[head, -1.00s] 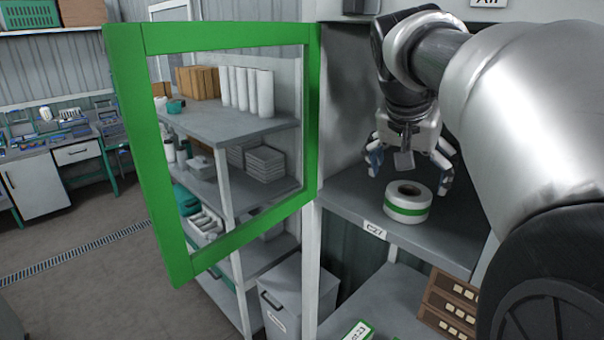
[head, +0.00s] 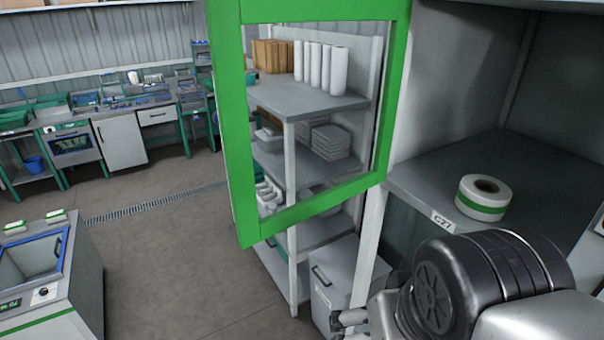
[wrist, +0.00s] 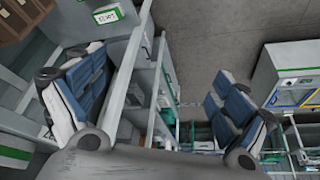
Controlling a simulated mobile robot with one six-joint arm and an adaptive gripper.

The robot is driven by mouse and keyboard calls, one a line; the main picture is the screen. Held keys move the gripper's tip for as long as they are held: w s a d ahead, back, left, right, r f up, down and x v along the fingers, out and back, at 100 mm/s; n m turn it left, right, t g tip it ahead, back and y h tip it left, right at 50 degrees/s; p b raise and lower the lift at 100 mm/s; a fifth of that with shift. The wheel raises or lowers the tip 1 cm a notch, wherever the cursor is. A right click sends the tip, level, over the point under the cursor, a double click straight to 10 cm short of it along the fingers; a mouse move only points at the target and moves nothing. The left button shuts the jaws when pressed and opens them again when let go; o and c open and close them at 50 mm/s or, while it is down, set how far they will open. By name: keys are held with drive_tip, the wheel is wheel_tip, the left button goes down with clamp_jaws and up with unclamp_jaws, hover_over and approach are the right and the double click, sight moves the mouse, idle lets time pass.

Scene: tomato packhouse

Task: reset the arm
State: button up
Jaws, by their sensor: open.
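My gripper (wrist: 158,78) is open in the wrist view, its two blue-and-white padded fingers spread wide with nothing between them. In the head view my arm is folded low at the bottom right, in front of the shelf unit. There the gripper is mostly hidden, with only a small grey part at the bottom edge. A white tape roll with a green band (head: 481,211) lies flat on the grey labelled shelf (head: 425,190), clear of my arm.
A green-framed open door (head: 397,100) stands left of the shelf. Behind it is a rack (head: 310,103) with white rolls and cartons. A grey bin (head: 335,275) stands below. A machine (head: 60,305) is at the lower left. The floor between is clear.

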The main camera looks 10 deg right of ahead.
drive_tip(key=s+f, duration=0.1)
drive_tip(key=a+f+n, duration=0.1)
drive_tip(key=f, duration=0.1)
drive_tip(key=shift+s+a+y, duration=0.2)
drive_tip(key=shift+s+y, duration=0.1)
drive_tip(key=shift+s, duration=0.1)
